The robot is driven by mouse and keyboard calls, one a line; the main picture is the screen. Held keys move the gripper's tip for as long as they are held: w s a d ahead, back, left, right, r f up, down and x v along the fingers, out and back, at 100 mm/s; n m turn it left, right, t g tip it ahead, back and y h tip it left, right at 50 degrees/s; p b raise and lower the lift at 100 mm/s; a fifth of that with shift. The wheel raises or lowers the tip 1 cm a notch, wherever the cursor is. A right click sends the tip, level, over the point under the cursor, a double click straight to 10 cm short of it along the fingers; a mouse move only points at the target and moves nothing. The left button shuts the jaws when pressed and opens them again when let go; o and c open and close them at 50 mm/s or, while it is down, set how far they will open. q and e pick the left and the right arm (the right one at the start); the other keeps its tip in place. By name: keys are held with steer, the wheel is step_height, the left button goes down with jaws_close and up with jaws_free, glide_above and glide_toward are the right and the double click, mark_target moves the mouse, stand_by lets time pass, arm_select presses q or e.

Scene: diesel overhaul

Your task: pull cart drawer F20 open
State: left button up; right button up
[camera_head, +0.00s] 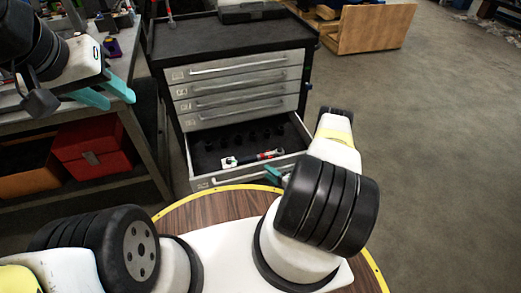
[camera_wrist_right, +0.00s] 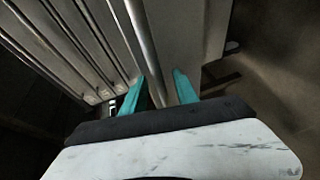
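The grey tool cart (camera_head: 236,85) stands ahead in the head view, with a stack of drawers. Its lowest visible drawer (camera_head: 203,184) is pulled out, and the ones above are shut. The drawer labels are too small to read, so I cannot tell which is F20. My right gripper (camera_head: 274,175) is at the right part of the open drawer's front. In the right wrist view, its teal fingers (camera_wrist_right: 160,85) stand apart on either side of a handle bar (camera_wrist_right: 142,40), with a gap beside the right finger. My left gripper (camera_head: 108,93) is open and empty, left of the cart.
The open drawer holds a red-and-silver tool (camera_head: 252,158) and several dark sockets. A wooden crate (camera_head: 372,30) is behind at right. The floor (camera_head: 435,130) right of the cart is clear.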

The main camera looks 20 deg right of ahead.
steer(key=v, duration=0.7)
steer(key=shift+s+d, duration=0.15)
steer(key=shift+s, duration=0.15)
stand_by(0.4)
